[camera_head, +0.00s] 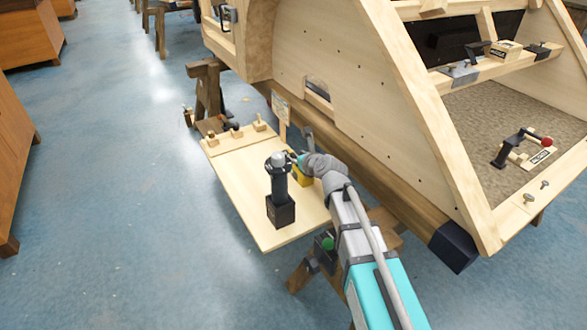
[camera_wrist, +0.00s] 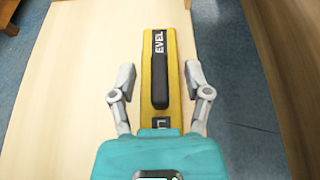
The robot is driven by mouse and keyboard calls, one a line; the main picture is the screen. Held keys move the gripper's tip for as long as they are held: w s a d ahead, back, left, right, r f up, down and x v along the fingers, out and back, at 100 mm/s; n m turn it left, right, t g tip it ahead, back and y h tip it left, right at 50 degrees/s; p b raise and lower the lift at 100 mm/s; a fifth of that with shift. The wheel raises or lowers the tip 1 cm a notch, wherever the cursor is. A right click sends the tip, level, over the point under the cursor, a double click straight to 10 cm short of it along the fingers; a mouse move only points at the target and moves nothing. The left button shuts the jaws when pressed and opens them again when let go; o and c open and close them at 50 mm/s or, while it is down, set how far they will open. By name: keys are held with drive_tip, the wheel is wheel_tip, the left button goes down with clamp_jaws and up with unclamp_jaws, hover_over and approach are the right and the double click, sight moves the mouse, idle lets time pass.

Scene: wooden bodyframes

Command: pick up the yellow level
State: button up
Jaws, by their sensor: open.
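The fingers are open, one on each side of the level, with a gap on both sides. In the head view only a small yellow part of the level (camera_head: 301,177) shows, the rest hidden by my arm and a dark upright tool. My gripper (camera_head: 297,162) is just above it there.
The dark upright tool on a black block (camera_head: 280,210) stands on the board (camera_head: 240,187) close to my gripper. Several small wooden pieces (camera_head: 236,132) line the board's far edge. The large wooden body frame (camera_head: 340,65) rises beside the board. The board's left side is clear.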

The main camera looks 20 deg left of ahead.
drive_tip(key=shift+x, duration=0.9)
clamp_jaws()
